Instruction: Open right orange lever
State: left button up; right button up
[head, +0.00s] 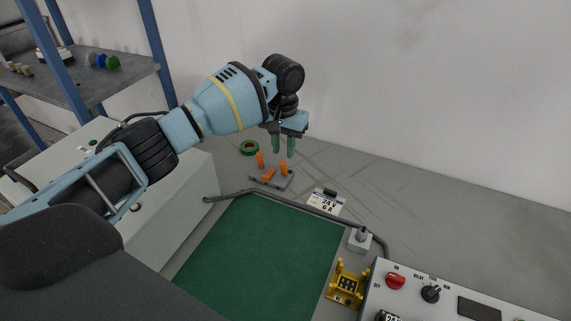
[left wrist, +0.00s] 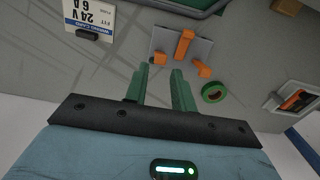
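Orange levers sit on a small grey base plate (head: 256,180) on the bench. The right orange lever (head: 284,168) stands at the plate's right end; in the left wrist view it appears as the left stub (left wrist: 160,57). A middle lever (head: 268,175) leans toward the front, and a left lever (head: 260,159) stands upright. My left gripper (head: 283,152) points down above and behind the right lever. Its green fingers are apart with nothing between them, and they also show in the left wrist view (left wrist: 160,72). My right gripper is out of view.
A green tape ring (head: 249,148) lies behind the levers. A 24 V label (head: 326,203) lies to the right. A green mat (head: 262,250) with a dark hose around it fills the front. A control box (head: 450,295) and yellow bracket (head: 346,284) are front right.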

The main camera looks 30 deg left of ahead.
aim_at(283, 162)
pick_arm(q)
notch_tip(283, 162, down, 8)
jog(key=shift+w+r+b, duration=0.1)
jog(key=shift+r+b, duration=0.1)
jog(key=shift+b, duration=0.15)
jog(key=shift+c, duration=0.2)
